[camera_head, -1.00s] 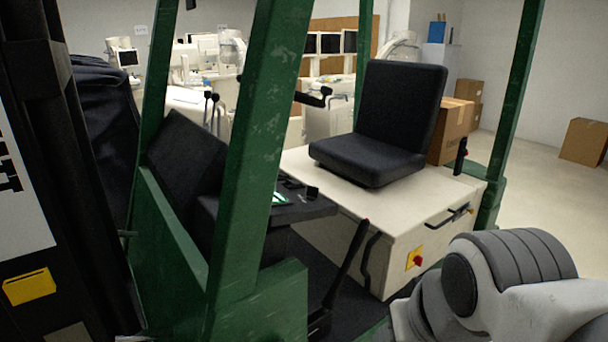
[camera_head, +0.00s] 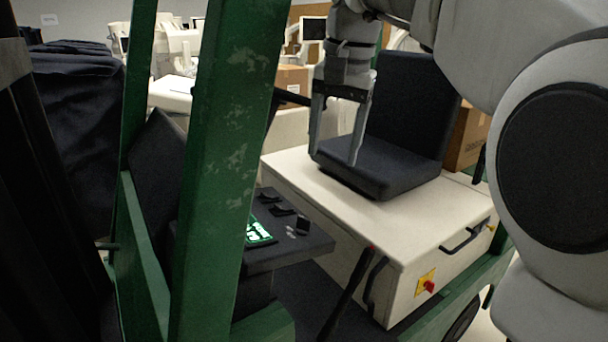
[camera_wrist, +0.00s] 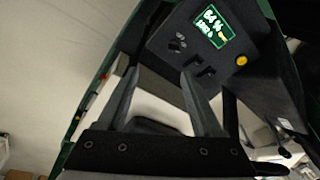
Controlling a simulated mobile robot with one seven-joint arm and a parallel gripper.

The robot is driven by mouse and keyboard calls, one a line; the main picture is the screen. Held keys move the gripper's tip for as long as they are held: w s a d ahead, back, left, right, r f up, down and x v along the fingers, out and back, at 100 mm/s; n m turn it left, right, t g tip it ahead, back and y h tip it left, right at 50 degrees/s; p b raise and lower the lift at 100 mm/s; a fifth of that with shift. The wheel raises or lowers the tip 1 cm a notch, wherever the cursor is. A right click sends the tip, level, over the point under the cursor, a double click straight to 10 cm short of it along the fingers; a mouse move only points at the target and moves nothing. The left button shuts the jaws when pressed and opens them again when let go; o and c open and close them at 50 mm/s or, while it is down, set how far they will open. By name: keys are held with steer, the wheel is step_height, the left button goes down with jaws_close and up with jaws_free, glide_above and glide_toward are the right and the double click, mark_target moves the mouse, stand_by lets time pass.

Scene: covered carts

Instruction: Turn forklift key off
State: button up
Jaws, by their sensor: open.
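The forklift's dark dashboard (camera_head: 285,250) lies left of the seat box in the head view, with a lit display (camera_head: 258,233) and small black controls on it. In the wrist view the same dashboard (camera_wrist: 222,75) shows its display (camera_wrist: 214,27), a yellow button (camera_wrist: 241,60), black switches (camera_wrist: 202,67) and a small dark round part (camera_wrist: 178,43). That round part may be the key, but its shape and turn are unclear. My gripper (camera_head: 337,155) points down, open and empty, above the seat area, right of the dashboard. Its fingers (camera_wrist: 160,80) also show apart in the wrist view.
A green post (camera_head: 222,150) stands in front of the dashboard's left side. A black seat (camera_head: 385,165) is on the white box (camera_head: 340,215), which carries a red knob (camera_head: 429,286) on a yellow plate. A dark lever (camera_head: 348,290) rises beside the box.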

mark_target(305, 218)
steer(key=w+a, duration=0.3)
steer(key=shift+m+g, duration=0.4)
steer(key=shift+m, duration=0.1)
steer(key=f+b, duration=0.1)
steer(key=f, duration=0.4)
steer(key=a+f+b, duration=0.1)
steer(key=f, duration=0.5)
steer(key=w+f+b, duration=0.1)
steer(key=f+b, duration=0.1)
steer(key=f, duration=0.3)
steer(key=shift+w+a+f, duration=0.1)
steer(key=shift+a+f, duration=0.1)
steer(key=shift+f, duration=0.1)
jaws_close()
